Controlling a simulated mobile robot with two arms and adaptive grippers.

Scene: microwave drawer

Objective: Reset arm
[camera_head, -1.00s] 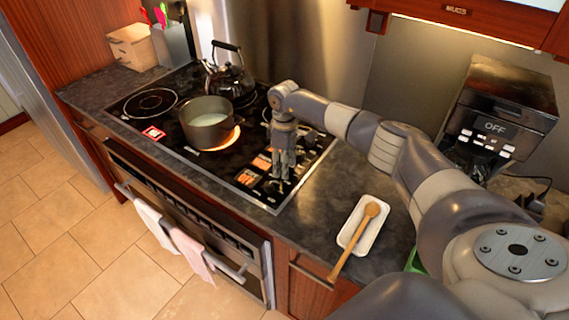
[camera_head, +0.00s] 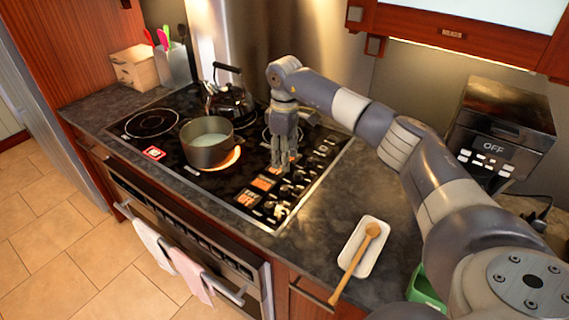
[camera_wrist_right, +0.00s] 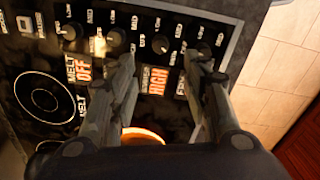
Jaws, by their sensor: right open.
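My right arm reaches in from the right in the head view. Its gripper (camera_head: 284,160) points down above the control panel of the black stove (camera_head: 178,172), to the right of the pot. In the right wrist view the two fingers (camera_wrist_right: 160,85) stand apart over the knobs and the lit displays reading OFF and HIGH, with nothing between them. A pot (camera_head: 208,152) with pale liquid sits on a glowing burner. My left gripper is not in view.
A dark kettle (camera_head: 230,100) stands behind the pot. A wooden spoon (camera_head: 355,262) lies on a white tray (camera_head: 371,266) on the counter. A microwave (camera_head: 500,125) showing OFF is at right. Towels (camera_head: 190,272) hang from the oven handle. A green object (camera_head: 424,287) is partly hidden.

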